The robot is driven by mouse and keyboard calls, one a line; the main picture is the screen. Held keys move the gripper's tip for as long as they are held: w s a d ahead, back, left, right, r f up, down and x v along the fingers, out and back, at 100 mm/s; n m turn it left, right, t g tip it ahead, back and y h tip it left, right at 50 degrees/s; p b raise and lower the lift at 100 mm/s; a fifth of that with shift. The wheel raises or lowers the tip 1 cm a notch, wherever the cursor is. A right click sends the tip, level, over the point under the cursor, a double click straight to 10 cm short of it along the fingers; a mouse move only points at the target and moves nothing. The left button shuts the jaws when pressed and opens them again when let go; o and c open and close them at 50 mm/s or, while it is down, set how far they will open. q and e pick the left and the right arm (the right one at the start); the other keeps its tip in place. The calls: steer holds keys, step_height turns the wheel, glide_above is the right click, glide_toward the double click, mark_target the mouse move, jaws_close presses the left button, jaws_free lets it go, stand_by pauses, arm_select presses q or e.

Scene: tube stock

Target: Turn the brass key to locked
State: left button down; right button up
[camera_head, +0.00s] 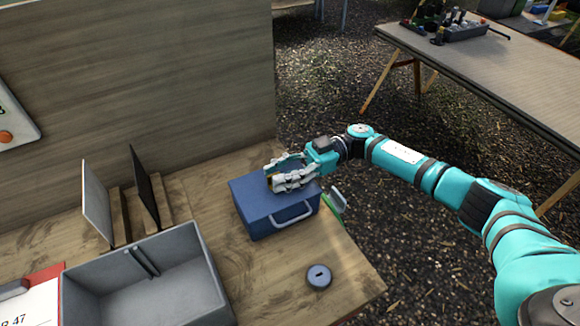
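A blue box (251,190) with a grey carry handle (293,216) on its front stands near the table's right edge. My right gripper (275,178) reaches in from the right, with its fingers over the top of the box. A small brass-coloured bit (269,181) shows at the fingertips; it may be the brass key, but the fingers cover most of it. I cannot tell whether the fingers grip it or which way it is turned. My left gripper is not in view.
A dark round disc with a slot (319,276) lies in front of the box. A grey open bin (190,262) stands at left, with upright panels (97,203) behind it. A green and white item (334,205) is beside the box. A wooden wall (130,75) rises behind.

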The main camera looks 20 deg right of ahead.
steer(key=v, duration=1.1)
steer(key=shift+d, duration=0.35)
